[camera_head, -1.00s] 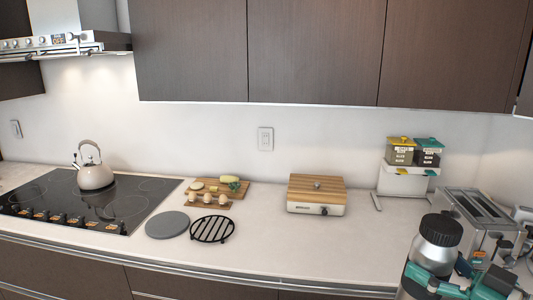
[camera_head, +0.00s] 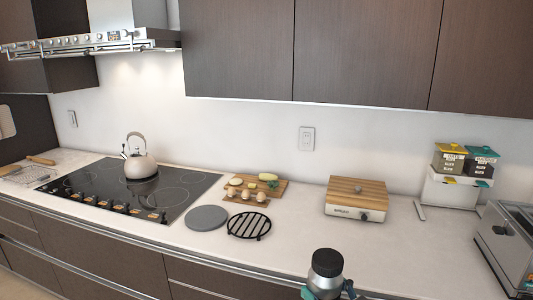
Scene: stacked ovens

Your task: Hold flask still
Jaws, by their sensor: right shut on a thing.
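The flask (camera_head: 325,274) is silver with a black ribbed cap and stands upright at the bottom of the head view, in front of the counter's front edge. Its lower part is cut off by the frame. My right gripper (camera_head: 326,293) is shut on the flask's body, with its teal parts showing on both sides. My left gripper is not in view.
The white counter (camera_head: 275,261) has free room in front. A round grey mat (camera_head: 206,217), a black trivet (camera_head: 249,225), a wood-topped box (camera_head: 356,201) and a toaster (camera_head: 507,245) stand on it. A kettle (camera_head: 139,164) sits on the black cooktop (camera_head: 187,180).

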